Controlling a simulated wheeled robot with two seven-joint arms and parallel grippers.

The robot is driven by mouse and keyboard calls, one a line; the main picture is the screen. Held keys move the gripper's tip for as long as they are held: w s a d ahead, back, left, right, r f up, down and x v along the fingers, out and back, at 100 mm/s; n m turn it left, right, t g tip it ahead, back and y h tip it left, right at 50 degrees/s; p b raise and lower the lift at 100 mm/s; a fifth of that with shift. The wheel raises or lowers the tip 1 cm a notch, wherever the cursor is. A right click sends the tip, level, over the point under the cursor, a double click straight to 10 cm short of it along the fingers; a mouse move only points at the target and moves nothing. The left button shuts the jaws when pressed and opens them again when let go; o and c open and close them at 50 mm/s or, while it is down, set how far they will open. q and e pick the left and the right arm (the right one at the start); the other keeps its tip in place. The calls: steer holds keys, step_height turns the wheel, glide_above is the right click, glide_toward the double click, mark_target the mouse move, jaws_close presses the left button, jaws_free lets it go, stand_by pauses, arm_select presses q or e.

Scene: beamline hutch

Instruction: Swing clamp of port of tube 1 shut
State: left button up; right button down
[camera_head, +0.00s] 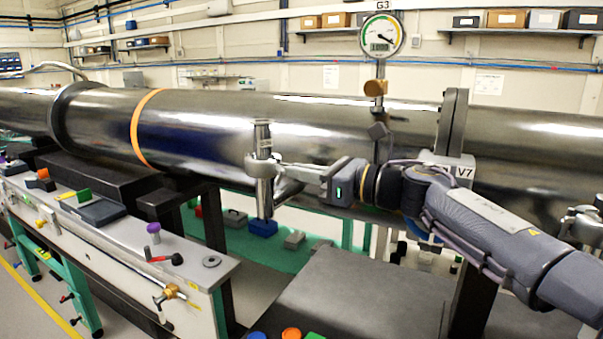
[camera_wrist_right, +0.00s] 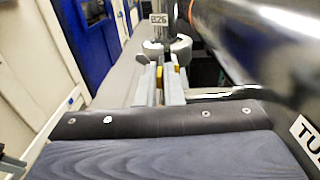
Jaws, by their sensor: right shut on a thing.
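The long steel tube (camera_head: 205,125) runs across the head view and along the right side of the right wrist view (camera_wrist_right: 265,45). A short upright metal port (camera_head: 263,180) stands against its front side. A grey clamp (camera_head: 258,163) sits at the port. In the right wrist view the clamp shows as rounded grey pieces (camera_wrist_right: 181,48) on both sides of the post; I cannot tell how far it is closed. My right gripper (camera_head: 287,180) reaches in from the right and is shut on the clamp. Its fingers (camera_wrist_right: 160,82) hide the gripped part. My left gripper is not in view.
A round gauge (camera_head: 381,35) labelled G3 stands above the tube, and a V7 label (camera_head: 464,172) is near my right forearm. A bench panel (camera_head: 130,245) with knobs and valves lies at left. A dark grey box top (camera_head: 355,300) is below my arm.

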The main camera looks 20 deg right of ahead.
steer(key=shift+w+d+r, duration=0.15)
steer(key=shift+d, duration=0.2)
